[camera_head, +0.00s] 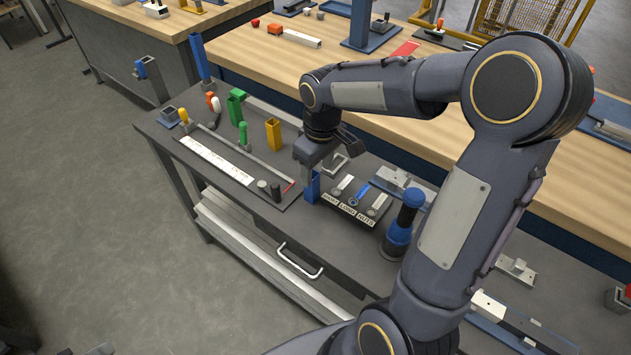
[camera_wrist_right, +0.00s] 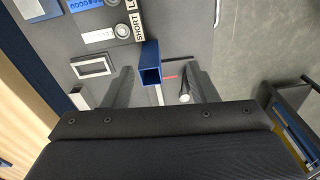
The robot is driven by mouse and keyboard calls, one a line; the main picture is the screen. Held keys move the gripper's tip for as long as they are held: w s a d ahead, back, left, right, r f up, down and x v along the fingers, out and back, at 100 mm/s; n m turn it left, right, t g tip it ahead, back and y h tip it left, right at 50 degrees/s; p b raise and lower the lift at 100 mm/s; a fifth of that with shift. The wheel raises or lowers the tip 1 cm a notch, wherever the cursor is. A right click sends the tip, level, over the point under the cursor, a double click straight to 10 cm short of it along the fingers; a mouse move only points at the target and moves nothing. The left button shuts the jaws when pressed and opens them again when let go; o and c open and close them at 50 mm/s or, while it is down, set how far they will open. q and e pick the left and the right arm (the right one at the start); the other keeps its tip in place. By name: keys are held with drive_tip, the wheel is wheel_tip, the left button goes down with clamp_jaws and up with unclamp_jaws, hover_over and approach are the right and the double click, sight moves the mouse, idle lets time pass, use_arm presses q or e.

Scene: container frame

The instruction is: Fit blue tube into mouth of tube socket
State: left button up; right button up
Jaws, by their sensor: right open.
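The blue tube (camera_head: 312,188) is a square, open-topped tube standing upright on the dark grey table. In the right wrist view the blue tube (camera_wrist_right: 150,62) lies between the lines of my two fingers, nearer the left one, with clear gaps on both sides. My right gripper (camera_head: 311,168) points down just above the tube, open and empty; its fingers also show in the wrist view (camera_wrist_right: 161,72). A grey rectangular frame with an open mouth (camera_wrist_right: 93,67) is beside the tube; it looks like the tube socket, though I cannot be sure. My left gripper is out of view.
A labelled tray (camera_head: 352,211) with small parts is right of the tube, with a blue-and-black cylinder (camera_head: 399,232) beyond. A yellow tube (camera_head: 273,133), a green tube (camera_head: 235,108) and a long board (camera_head: 215,159) are to the left. A wooden bench is behind.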

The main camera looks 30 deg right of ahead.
sight(312, 187)
drive_tip(key=shift+n+g, duration=0.3)
drive_tip(key=shift+n, duration=0.2)
drive_tip(key=w+f, duration=0.1)
drive_tip(key=f, duration=0.2)
drive_tip(key=w+f+p, duration=0.1)
drive_tip(key=f, duration=0.2)
drive_tip(key=w+f, duration=0.1)
drive_tip(key=f, duration=0.3)
drive_tip(key=shift+w+d+p, duration=0.2)
drive_tip(key=shift+p, duration=0.1)
clamp_jaws()
